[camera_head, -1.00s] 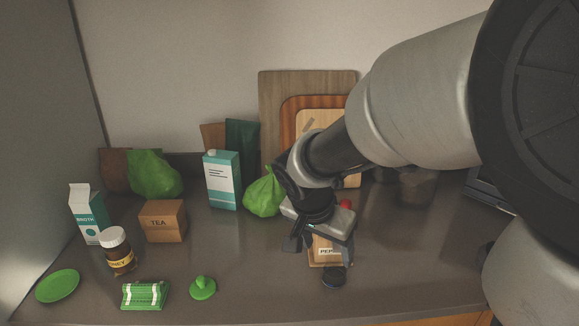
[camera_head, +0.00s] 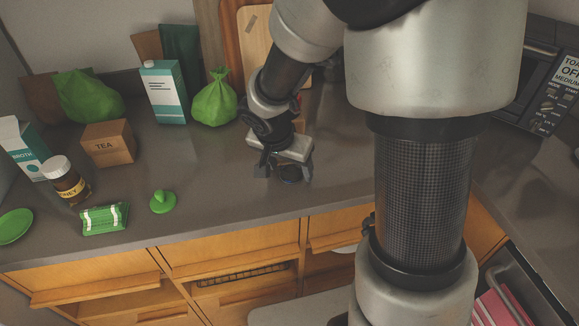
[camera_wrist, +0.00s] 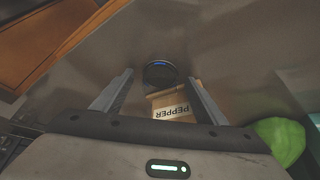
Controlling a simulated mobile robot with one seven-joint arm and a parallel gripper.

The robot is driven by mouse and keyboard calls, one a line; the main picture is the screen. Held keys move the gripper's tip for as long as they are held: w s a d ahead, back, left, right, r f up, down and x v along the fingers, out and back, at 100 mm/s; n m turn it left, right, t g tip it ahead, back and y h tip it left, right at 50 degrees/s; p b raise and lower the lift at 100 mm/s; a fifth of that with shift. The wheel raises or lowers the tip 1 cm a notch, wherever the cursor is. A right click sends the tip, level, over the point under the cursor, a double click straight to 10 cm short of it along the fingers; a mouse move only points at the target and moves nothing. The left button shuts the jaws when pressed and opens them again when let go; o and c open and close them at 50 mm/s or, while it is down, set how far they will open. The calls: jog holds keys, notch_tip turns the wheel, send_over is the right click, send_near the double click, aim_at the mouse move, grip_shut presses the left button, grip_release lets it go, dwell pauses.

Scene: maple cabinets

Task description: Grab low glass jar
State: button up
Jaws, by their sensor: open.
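A small, low, dark round jar (camera_head: 291,175) stands on the counter near its front edge. In the wrist view the jar (camera_wrist: 159,72) shows from above as a dark disc with a bluish rim, centred just beyond the fingertips. My gripper (camera_head: 283,172) points down over the counter at the jar. Its two fingers are apart, and the jar lies in line with the gap without visible contact. In the wrist view a tan pepper box (camera_wrist: 171,106) shows between the fingers of my gripper (camera_wrist: 160,77), nearer the palm than the jar.
A green bag (camera_head: 214,100) and a teal carton (camera_head: 164,92) stand left of my gripper. Further left are a tea box (camera_head: 108,144), a honey jar (camera_head: 66,181), a green wrapped packet (camera_head: 104,218) and a green lid-like piece (camera_head: 162,202). Wooden drawers (camera_head: 235,240) lie below the counter edge.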

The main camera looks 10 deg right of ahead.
jog(key=shift+c, duration=0.2)
jog(key=c, duration=1.2)
jog(key=shift+c, duration=0.2)
jog(key=shift+r, duration=0.15)
